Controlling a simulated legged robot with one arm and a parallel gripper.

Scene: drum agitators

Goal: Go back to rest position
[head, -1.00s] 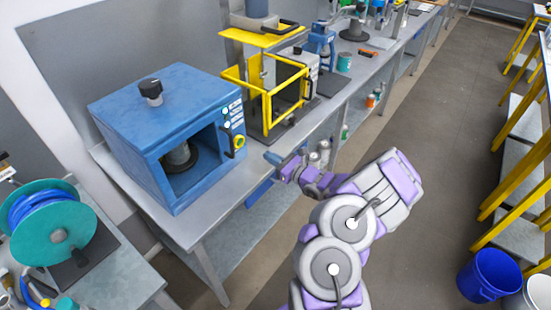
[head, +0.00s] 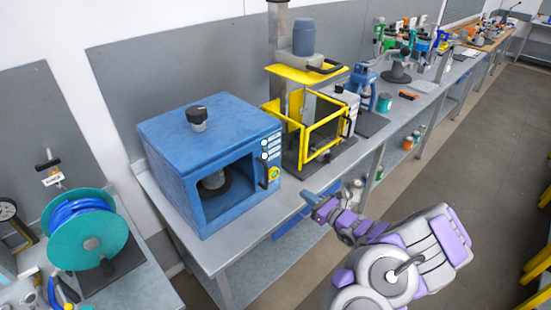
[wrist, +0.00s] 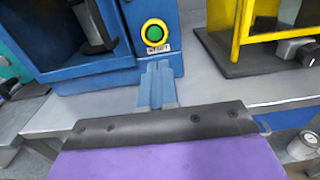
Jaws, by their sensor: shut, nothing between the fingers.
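My gripper (head: 312,196) is shut and empty. It is held out in front of the bench's front edge, to the right of the blue drum agitator box (head: 214,160). The wrist view shows my gripper's blue fingers (wrist: 157,85) together, pointing at the lower front of the blue box. A green button in a yellow ring (wrist: 155,32) shows there just beyond the fingertips. The blue box has an open front with a dark round part (head: 213,184) inside and a black knob (head: 197,117) on top. I cannot tell the exact gap between fingers and box.
A yellow-framed machine (head: 322,130) stands right of the blue box on the grey bench (head: 250,240). A teal reel (head: 88,240) stands on a bench at the left. Several tools stand farther along. The floor aisle (head: 480,140) at the right is clear.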

